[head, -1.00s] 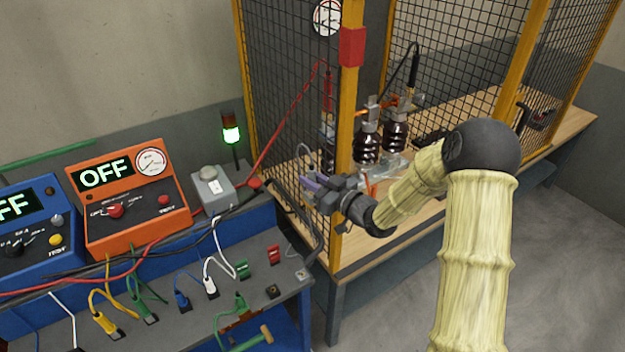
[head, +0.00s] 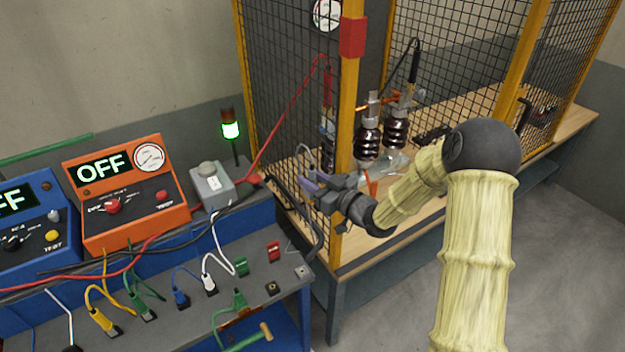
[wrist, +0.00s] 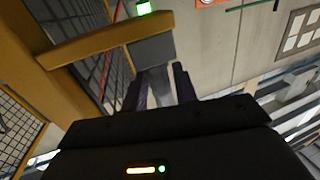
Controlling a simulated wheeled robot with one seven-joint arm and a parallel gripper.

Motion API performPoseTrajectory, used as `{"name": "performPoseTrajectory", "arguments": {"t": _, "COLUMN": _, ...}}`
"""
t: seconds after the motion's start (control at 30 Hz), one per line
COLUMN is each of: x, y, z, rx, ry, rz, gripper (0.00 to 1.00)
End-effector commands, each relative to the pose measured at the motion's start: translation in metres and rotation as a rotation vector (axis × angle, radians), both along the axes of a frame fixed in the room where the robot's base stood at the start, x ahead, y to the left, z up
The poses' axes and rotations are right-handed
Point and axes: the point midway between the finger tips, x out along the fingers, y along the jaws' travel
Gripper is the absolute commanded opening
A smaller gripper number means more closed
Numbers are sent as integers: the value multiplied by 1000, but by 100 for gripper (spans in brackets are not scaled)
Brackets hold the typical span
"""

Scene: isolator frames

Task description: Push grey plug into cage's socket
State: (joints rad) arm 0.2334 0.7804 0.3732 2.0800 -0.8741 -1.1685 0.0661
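My gripper (head: 312,185) is beside the yellow corner post of the cage (head: 348,120), at the left end of its wooden bench. In the wrist view, my two dark fingers (wrist: 160,88) stand a little apart with a grey piece, seemingly the grey plug (wrist: 158,84), between them. A thin grey loop, perhaps its cord, rises by the fingers in the head view. A grey box (wrist: 152,48) under a yellow bar lies just beyond the fingertips in the wrist view; it may be the socket's housing. Its socket opening is hidden, and I cannot tell whether the plug touches it.
A grey box (head: 212,187), a green-lit lamp (head: 231,130), and red and black cables lie near the gripper. Brown insulators (head: 367,140) stand inside the mesh.

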Motion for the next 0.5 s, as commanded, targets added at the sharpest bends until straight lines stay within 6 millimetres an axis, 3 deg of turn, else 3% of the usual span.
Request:
{"name": "performPoseTrajectory", "arguments": {"t": 0.07, "x": 0, "y": 0, "z": 1, "rx": 0, "ry": 0, "rz": 0, "gripper": 45}}
{"name": "performPoseTrajectory", "arguments": {"t": 0.5, "x": -5, "y": -7, "z": -1, "rx": -1, "ry": 0, "rz": -1, "gripper": 45}}
